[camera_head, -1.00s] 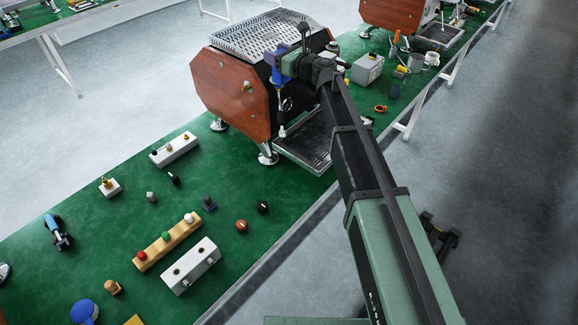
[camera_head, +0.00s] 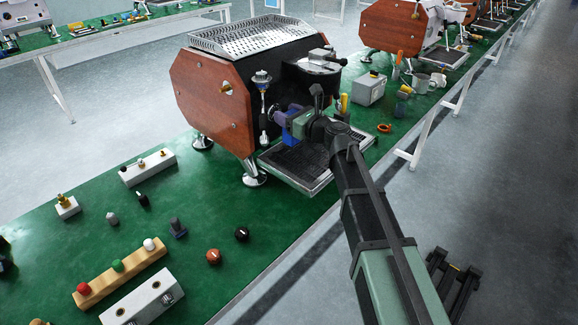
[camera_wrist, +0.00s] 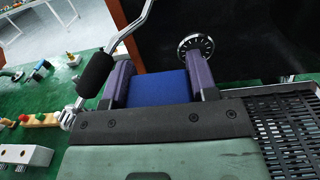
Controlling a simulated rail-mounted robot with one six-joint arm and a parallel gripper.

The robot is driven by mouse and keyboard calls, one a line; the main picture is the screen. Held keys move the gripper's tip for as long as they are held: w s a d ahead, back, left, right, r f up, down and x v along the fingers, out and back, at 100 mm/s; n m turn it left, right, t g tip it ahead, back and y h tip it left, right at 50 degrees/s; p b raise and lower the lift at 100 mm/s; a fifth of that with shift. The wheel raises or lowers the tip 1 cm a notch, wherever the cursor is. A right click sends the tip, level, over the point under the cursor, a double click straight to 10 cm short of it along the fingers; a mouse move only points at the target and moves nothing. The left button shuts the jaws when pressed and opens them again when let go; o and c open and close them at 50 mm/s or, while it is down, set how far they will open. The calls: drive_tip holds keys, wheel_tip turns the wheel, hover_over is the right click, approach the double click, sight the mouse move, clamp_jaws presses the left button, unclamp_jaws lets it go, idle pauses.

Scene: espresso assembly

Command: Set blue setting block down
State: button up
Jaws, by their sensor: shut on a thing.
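My gripper (camera_head: 287,119) is in front of the espresso machine (camera_head: 215,95), above the drip tray (camera_head: 272,160). It is shut on the blue setting block (camera_head: 299,124). In the wrist view, the purple fingers of my gripper (camera_wrist: 158,68) stand at either side of the blue block (camera_wrist: 158,90). Its lower part is hidden behind the gripper body. The slotted drip tray (camera_wrist: 290,125) lies to the right in that view. I cannot tell whether the block touches the tray.
A bent metal wand with a black grip (camera_wrist: 95,75) stands close left of my gripper in the wrist view. A round dial (camera_wrist: 196,46) is ahead. Knobs and a wooden strip (camera_head: 120,275) lie on the green bench. A grey box (camera_head: 370,89) stands right of the machine.

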wheel_tip(320, 180, down, 12)
drive_tip(key=b, duration=0.9)
drive_tip(key=shift+r, duration=0.3)
drive_tip(key=shift+f, duration=0.25)
drive_tip(key=o, duration=1)
drive_tip(key=shift+r, duration=0.1)
drive_tip(key=shift+r+p, duration=0.3)
drive_tip(key=v, duration=1.2)
drive_tip(key=shift+f, duration=0.1)
